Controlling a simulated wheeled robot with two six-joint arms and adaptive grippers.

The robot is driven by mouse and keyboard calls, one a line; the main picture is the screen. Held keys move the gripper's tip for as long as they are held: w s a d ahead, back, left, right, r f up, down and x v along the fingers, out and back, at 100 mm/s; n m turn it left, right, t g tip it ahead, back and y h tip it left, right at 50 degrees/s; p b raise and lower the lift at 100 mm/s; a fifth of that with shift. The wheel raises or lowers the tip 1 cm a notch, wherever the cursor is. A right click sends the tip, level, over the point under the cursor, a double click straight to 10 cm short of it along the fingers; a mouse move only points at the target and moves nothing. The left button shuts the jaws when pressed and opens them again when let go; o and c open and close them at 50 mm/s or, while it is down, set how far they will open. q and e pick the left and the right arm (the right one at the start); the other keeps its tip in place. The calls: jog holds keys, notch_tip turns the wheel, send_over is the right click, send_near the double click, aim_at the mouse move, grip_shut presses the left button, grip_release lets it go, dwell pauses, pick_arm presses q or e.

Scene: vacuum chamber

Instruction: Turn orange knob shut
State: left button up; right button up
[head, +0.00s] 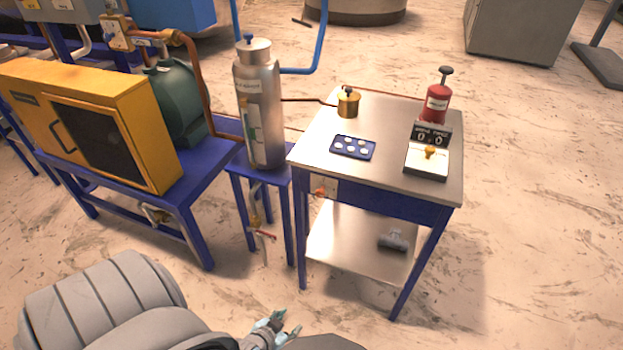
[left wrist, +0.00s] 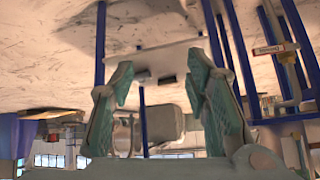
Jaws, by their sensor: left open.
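A small orange knob (head: 319,192) is on a plate at the left front corner of the steel-topped table. A yellow-orange knob (head: 430,152) also sits on the small device on the table top. I cannot tell from the picture alone which of them is the task's knob. My left gripper (head: 281,326) is at the bottom of the head view, well in front of and below the table. In the left wrist view its two teal fingers (left wrist: 165,95) are apart with nothing held between them. My right gripper is not in view.
The steel table (head: 315,143) holds a blue tray (head: 340,153), a brass pot (head: 348,103) and a red bottle (head: 437,104). A steel cylinder (head: 270,110) on a blue stand is left of it, then a yellow box (head: 150,120). The floor in front is clear.

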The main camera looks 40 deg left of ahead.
pick_arm(q)
jog(key=w+a+r+t+y+b, duration=0.1)
jog(key=w+a+r+t, duration=0.25)
jog(key=w+r, duration=0.5)
jog(key=n+t+y+b, duration=0.1)
jog(key=n+t+y, duration=0.2)
jog(key=t, duration=0.2)
send_near(319, 195)
jog(key=b+x, duration=0.5)
jog(key=x, duration=0.5)
jog(key=shift+d+f, duration=0.1)
jog(key=shift+f, duration=0.05)
jog(key=shift+w+a, duration=0.2)
jog(key=shift+w, duration=0.2)
jog(key=shift+r+n, duration=0.2)
jog(key=shift+n, duration=0.1)
grip_shut()
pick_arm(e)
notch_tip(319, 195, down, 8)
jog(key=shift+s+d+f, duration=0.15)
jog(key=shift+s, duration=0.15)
